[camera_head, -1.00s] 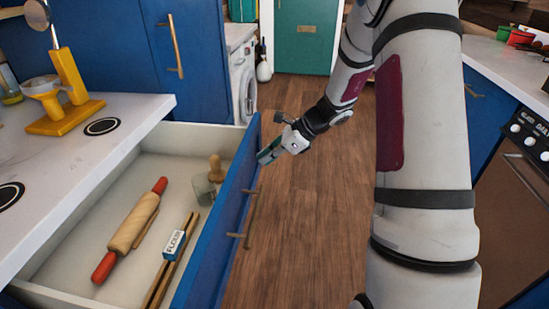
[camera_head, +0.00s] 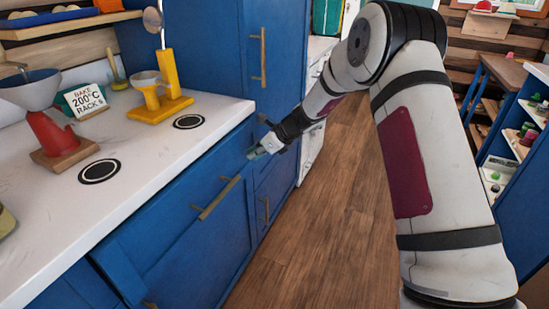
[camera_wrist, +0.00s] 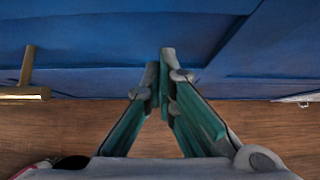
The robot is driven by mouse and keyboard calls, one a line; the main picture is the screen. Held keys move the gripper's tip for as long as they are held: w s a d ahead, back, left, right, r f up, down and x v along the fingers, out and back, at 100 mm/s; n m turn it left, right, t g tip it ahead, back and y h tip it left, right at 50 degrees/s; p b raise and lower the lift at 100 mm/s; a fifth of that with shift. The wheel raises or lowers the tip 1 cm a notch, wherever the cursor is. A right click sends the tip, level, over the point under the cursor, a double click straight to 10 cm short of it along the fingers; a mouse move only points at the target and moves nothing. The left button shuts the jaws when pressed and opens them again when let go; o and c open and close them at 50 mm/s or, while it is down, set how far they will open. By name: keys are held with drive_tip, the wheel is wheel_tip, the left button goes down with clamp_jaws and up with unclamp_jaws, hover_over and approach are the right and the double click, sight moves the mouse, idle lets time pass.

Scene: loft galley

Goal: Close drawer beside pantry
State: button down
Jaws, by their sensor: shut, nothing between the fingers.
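The blue drawer (camera_head: 180,208) lies under the white counter, with a bar handle (camera_head: 217,198). Its front is about flush with the cabinet face and none of its inside shows. The tall blue pantry (camera_head: 225,55) stands behind it. My gripper (camera_head: 254,154) is shut and empty at the far right end of the drawer front, near the pantry. In the wrist view my fingertips (camera_wrist: 161,62) meet in front of a blue panel (camera_wrist: 90,45). I cannot tell whether they touch it. A handle (camera_wrist: 26,80) shows to their left.
On the counter (camera_head: 145,165) stand a yellow stand (camera_head: 160,108), a red stand with a funnel (camera_head: 58,135) and a recipe sign (camera_head: 86,101). The wooden floor (camera_head: 320,240) is clear to the right of the cabinets. Open shelves (camera_head: 510,150) stand at the far right.

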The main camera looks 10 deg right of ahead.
sight(245, 149)
drive_tip(key=w+a, duration=0.2)
drive_tip(key=a, duration=0.1)
drive_tip(key=shift+w, duration=0.15)
drive_tip(key=shift+w+a, duration=0.1)
drive_tip(key=shift+a, duration=0.15)
drive_tip(key=shift+a+r, duration=0.1)
